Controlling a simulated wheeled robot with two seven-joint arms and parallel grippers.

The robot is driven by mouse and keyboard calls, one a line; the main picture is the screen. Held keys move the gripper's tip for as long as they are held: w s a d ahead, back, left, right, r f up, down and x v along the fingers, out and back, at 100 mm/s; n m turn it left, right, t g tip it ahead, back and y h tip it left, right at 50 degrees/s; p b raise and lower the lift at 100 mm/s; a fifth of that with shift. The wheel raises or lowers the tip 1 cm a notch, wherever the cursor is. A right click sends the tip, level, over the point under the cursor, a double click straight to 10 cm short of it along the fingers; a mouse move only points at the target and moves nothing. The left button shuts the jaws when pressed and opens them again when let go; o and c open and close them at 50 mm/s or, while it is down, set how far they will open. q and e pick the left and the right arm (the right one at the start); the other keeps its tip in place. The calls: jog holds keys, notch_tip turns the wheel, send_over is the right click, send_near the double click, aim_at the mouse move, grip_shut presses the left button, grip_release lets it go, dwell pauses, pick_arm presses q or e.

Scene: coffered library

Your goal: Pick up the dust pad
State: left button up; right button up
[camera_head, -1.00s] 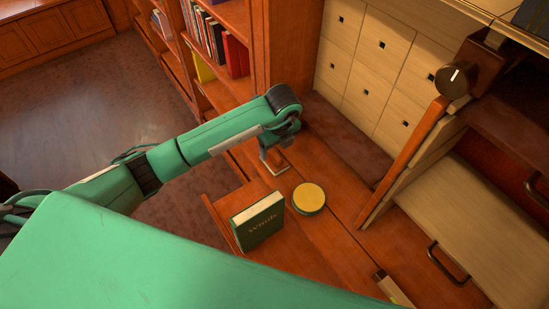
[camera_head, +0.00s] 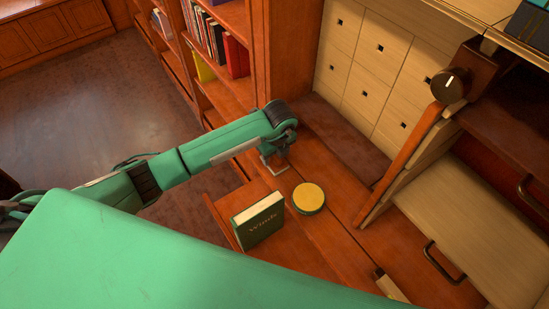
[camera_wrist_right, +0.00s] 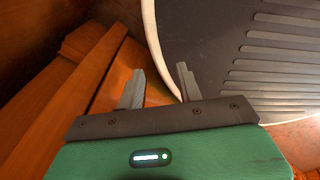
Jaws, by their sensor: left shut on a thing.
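A round, flat piece with a yellow top and dark green side (camera_head: 309,197) lies on the wooden desk surface; it looks most like the dust pad, but I cannot be sure. My left gripper (camera_head: 273,165) is low over the desk, up and left of the round piece and apart from it. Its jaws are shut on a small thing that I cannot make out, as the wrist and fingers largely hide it. My right gripper (camera_wrist_right: 160,70) shows in the right wrist view, fingers apart with nothing clear between them.
A green book (camera_head: 258,222) stands upright left of the round piece. Pale small drawers (camera_head: 378,62) rise behind the desk. A slanted wooden panel with a dark knob (camera_head: 450,84) and a pale drawer (camera_head: 455,225) are at the right. A bookcase (camera_head: 222,90) stands behind my left arm.

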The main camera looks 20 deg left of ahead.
pick_arm(q)
jog(key=shift+r, duration=0.15)
